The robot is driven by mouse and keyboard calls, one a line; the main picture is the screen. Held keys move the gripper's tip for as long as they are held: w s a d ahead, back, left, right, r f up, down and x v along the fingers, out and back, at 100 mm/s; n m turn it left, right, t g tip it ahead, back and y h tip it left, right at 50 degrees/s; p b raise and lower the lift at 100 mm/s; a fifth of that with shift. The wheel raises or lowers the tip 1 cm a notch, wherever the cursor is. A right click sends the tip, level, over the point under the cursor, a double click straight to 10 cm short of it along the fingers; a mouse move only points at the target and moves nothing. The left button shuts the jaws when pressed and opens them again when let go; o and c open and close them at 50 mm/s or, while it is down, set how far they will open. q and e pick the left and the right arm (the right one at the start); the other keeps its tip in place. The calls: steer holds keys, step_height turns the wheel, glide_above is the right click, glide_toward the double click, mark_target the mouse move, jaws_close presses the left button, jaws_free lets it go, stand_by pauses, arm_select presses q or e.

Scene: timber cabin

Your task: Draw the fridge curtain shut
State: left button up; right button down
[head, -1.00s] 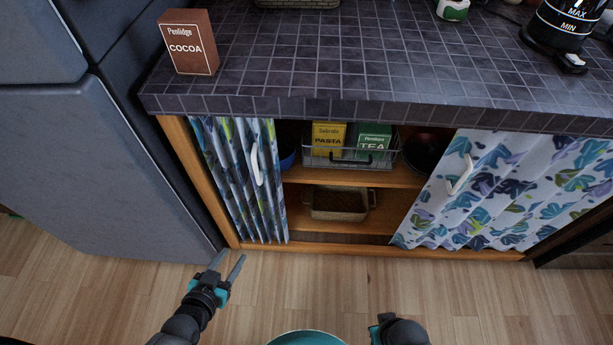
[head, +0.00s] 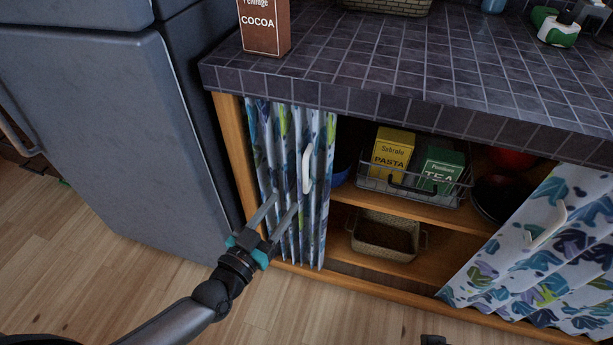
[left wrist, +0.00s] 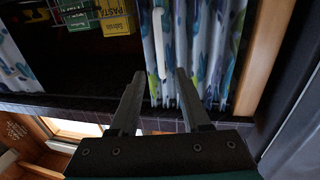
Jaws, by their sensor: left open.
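The fridge curtain (head: 264,145), patterned blue, green and white, hangs bunched at the left end of the open shelf unit, beside the fridge. Its upright white handle (head: 307,168) is on its right part. In the left wrist view the curtain (left wrist: 205,50) and handle (left wrist: 158,42) appear upside down. My left gripper (head: 284,202) is open in front of the curtain, just below and left of the handle in the head view. In the left wrist view its fingers (left wrist: 158,76) point toward the handle's end, with nothing held. My right gripper's fingers do not show.
The grey fridge (head: 120,130) stands close on the left. A second curtain (head: 560,240) hangs on the right with its own handle (head: 546,227). Between them, shelves hold a wire basket (head: 410,190) with boxes and a dish (head: 385,238). A cocoa box (head: 264,28) stands on the tiled counter (head: 400,70).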

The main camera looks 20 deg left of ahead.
mark_target(304, 176)
arm_select(q)
steer(key=b+x, duration=0.3)
steer(key=x, duration=0.6)
steer(key=shift+w+f, duration=0.1)
steer(key=shift+x, duration=0.95)
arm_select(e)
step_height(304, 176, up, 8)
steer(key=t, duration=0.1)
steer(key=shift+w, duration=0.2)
arm_select(q)
jaws_close()
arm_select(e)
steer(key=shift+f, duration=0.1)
